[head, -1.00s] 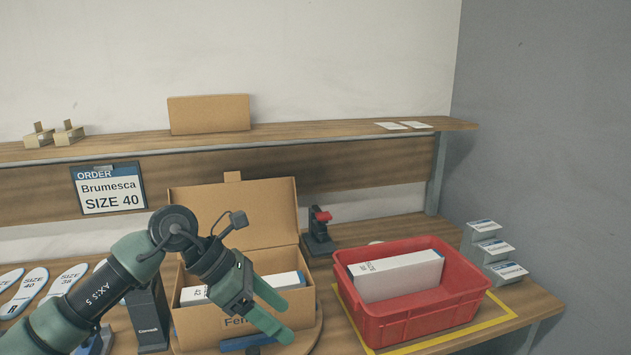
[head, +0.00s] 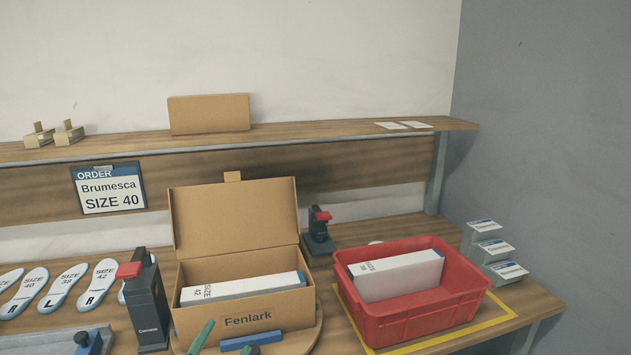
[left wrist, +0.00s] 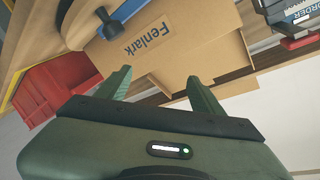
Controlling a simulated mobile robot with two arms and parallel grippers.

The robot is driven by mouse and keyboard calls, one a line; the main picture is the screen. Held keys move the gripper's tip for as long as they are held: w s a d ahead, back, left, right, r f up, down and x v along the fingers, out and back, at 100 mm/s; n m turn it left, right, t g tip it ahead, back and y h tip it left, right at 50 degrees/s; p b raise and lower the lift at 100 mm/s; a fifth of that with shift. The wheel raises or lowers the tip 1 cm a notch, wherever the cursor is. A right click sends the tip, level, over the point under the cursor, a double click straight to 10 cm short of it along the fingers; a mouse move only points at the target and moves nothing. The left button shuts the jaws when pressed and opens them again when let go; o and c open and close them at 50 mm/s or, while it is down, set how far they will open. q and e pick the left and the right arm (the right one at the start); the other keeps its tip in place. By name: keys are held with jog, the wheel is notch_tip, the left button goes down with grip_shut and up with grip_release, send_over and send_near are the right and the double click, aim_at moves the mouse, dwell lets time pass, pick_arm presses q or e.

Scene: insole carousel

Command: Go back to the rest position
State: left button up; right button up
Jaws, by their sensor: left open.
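My left gripper (head: 226,343) shows only by its green fingertips at the bottom edge of the head view, in front of the open Fenlark box (head: 277,317). In the left wrist view its two fingers (left wrist: 160,90) are spread apart with nothing between them, and the Fenlark box (left wrist: 183,30) is beyond them. The rest of the left arm is out of the head view. My right gripper is in neither view.
The Fenlark box stands on a round wooden turntable (head: 314,335) with a white carton inside. A red crate (head: 420,318) holding a white carton is to the right, within yellow tape. A dark post (head: 147,312) and several insoles (head: 65,286) are to the left.

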pick_arm(q)
jog(key=s+a+f+n+g+y, duration=0.1)
jog(key=s+a+f+n+g, duration=0.1)
jog(key=s+f+g, duration=0.35)
jog(key=s+a+f+n+g, duration=0.2)
jog(key=s+f+n, duration=0.1)
jog(key=s+f, duration=0.5)
jog(key=s+f+n+g, duration=0.2)
jog(key=s+f+g, duration=0.45)
jog(key=s, duration=0.65)
notch_tip(320, 180, down, 28)
jog(key=s, duration=0.3)
jog(key=s+a+f+g, duration=0.1)
jog(key=s+a+f, duration=0.2)
jog(key=s+f, duration=1.2)
jog(key=shift+s+g, duration=0.4)
jog(key=shift+s, duration=0.2)
